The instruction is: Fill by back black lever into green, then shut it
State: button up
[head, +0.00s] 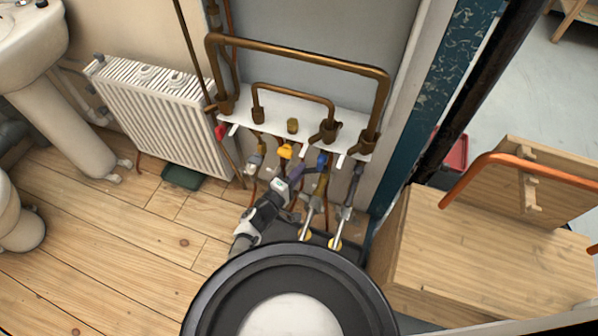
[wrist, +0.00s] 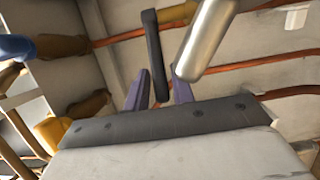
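My gripper (wrist: 159,88) is open, with its two purple fingers on either side of a black lever (wrist: 153,50). Gaps show between the lever and both fingers. In the head view my gripper (head: 304,174) is at the valves below the white manifold plate, close to the blue handle (head: 322,160). The black lever is not clearly made out in the head view. A dark green tray (head: 182,177) lies on the floor under the radiator; I cannot see inside it.
A yellow handle (head: 285,151) and a red handle (head: 220,132) are to the left. A silver cylinder (wrist: 207,38) is close to the right finger. Copper pipes (wrist: 250,62) run behind. A wooden box (head: 470,262) stands right; open floor lies left.

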jog(key=shift+o, duration=1)
jog(key=v, duration=1.3)
jog(key=shift+s+a, duration=0.25)
jog(key=shift+s, duration=0.1)
